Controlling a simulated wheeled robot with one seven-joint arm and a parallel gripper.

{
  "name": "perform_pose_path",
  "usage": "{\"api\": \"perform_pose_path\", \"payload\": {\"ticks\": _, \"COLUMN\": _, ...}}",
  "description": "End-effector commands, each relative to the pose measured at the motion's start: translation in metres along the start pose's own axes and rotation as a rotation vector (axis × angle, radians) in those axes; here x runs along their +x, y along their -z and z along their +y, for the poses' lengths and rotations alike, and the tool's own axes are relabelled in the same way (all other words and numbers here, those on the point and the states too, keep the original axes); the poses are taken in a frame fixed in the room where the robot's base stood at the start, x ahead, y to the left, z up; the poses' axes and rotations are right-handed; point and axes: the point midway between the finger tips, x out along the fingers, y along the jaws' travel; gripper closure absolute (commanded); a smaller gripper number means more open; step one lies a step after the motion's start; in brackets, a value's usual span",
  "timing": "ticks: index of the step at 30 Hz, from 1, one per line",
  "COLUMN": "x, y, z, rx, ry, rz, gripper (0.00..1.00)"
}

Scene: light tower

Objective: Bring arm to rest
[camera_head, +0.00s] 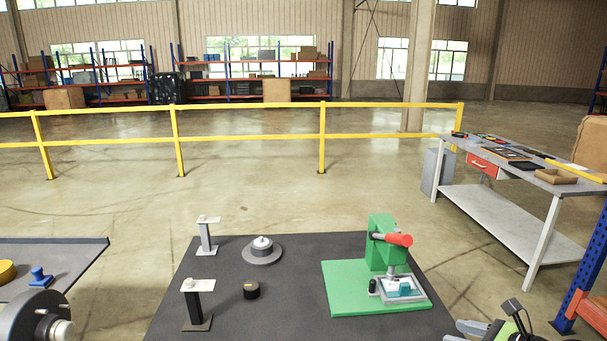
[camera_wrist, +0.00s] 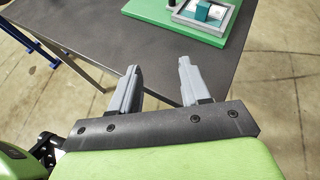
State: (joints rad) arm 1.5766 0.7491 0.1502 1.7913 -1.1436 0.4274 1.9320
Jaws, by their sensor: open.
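My gripper (camera_wrist: 158,85) is open and empty in the wrist view, its two grey fingers apart over the edge of the dark table (camera_wrist: 90,50). In the head view only part of my gripper and wrist shows at the bottom right, beside the right edge of the dark table (camera_head: 290,310). A green press (camera_head: 385,245) with a red handle stands on its green base at the table's right. A small tray with a teal block (camera_head: 404,289) sits under the press. The base corner and tray also show at the top of the wrist view.
Two small stands (camera_head: 206,238) (camera_head: 196,305), a round grey piece (camera_head: 262,252) and a black cylinder (camera_head: 251,290) are on the table. A workbench (camera_head: 500,205) stands at the right, near a blue post (camera_head: 585,265). A yellow railing (camera_head: 250,107) runs behind. Floor between is clear.

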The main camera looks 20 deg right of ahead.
Motion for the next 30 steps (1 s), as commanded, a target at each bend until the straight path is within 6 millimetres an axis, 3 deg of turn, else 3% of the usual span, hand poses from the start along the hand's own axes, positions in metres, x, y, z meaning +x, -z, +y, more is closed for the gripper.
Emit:
{"api": "perform_pose_path", "payload": {"ticks": 5, "x": 0.019, "y": -0.028, "z": 0.022, "rx": -0.182, "ry": -0.075, "rz": 0.082, "gripper": 0.54}}
{"api": "perform_pose_path", "payload": {"ticks": 11, "x": 0.044, "y": -0.070, "z": 0.067, "rx": -0.510, "ry": -0.206, "rz": 0.198, "gripper": 0.54}}
{"api": "perform_pose_path", "payload": {"ticks": 14, "x": 0.052, "y": -0.095, "z": 0.100, "rx": -0.732, "ry": -0.291, "rz": 0.257, "gripper": 0.54}}
{"api": "perform_pose_path", "payload": {"ticks": 18, "x": 0.052, "y": -0.135, "z": 0.165, "rx": -1.150, "ry": -0.444, "rz": 0.333, "gripper": 0.54}}
{"api": "perform_pose_path", "payload": {"ticks": 20, "x": 0.043, "y": -0.153, "z": 0.200, "rx": -1.381, "ry": -0.522, "rz": 0.355, "gripper": 0.54}}
{"api": "perform_pose_path", "payload": {"ticks": 24, "x": 0.000, "y": -0.176, "z": 0.278, "rx": -1.934, "ry": -0.690, "rz": 0.357, "gripper": 0.54}}
{"api": "perform_pose_path", "payload": {"ticks": 27, "x": -0.040, "y": -0.176, "z": 0.316, "rx": -2.284, "ry": -0.776, "rz": 0.313, "gripper": 0.54}}
{"api": "perform_pose_path", "payload": {"ticks": 30, "x": -0.071, "y": -0.167, "z": 0.335, "rx": -2.536, "ry": -0.829, "rz": 0.253, "gripper": 0.54}}
